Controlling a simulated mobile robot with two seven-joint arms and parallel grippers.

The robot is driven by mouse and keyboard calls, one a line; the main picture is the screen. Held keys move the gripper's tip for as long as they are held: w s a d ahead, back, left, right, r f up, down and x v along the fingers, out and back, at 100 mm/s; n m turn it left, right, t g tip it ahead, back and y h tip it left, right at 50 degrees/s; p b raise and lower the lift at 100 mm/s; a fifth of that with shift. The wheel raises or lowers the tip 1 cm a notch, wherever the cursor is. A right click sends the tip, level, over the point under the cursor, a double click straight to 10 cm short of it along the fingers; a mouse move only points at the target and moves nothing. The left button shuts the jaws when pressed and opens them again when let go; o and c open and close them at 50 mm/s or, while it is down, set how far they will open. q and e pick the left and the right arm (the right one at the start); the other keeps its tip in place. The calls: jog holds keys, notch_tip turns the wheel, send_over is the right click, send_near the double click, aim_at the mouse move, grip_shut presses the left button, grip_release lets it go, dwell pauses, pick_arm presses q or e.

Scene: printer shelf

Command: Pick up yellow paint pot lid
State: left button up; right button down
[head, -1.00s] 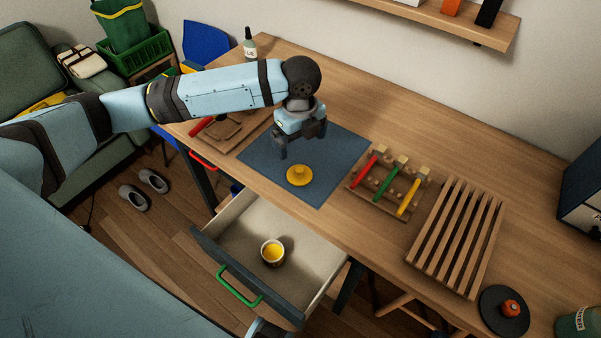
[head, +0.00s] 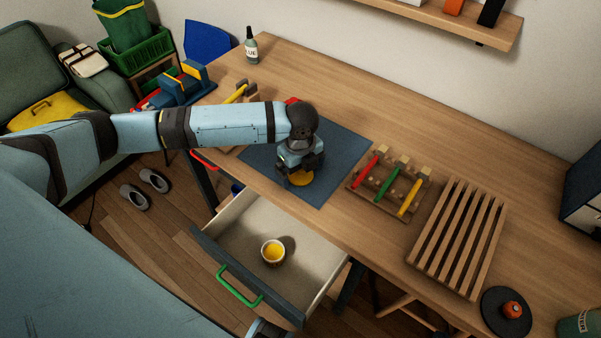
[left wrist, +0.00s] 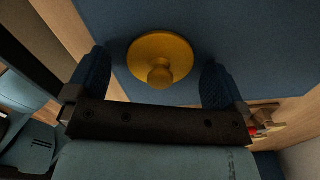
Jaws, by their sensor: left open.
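The yellow paint pot lid (head: 302,178) lies on the blue mat (head: 343,165) on the desk, partly hidden by my left gripper in the head view. In the left wrist view the lid (left wrist: 160,60) is a round disc with a knob, lying between the two fingers. My left gripper (head: 298,172) is open and empty, pointing down just above the lid. It also shows in the left wrist view (left wrist: 158,80), its fingers apart on either side of the knob. A pot with yellow paint (head: 272,251) stands in the open drawer (head: 240,238).
A wooden rack with red, green and yellow handled tools (head: 388,184) stands right of the mat. A slatted wooden rack (head: 457,236) is further right. A glue bottle (head: 251,47) stands at the back left. The back middle of the desk is clear.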

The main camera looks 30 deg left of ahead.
pick_arm(q)
jog(key=c, duration=1)
jog(key=shift+r, duration=0.1)
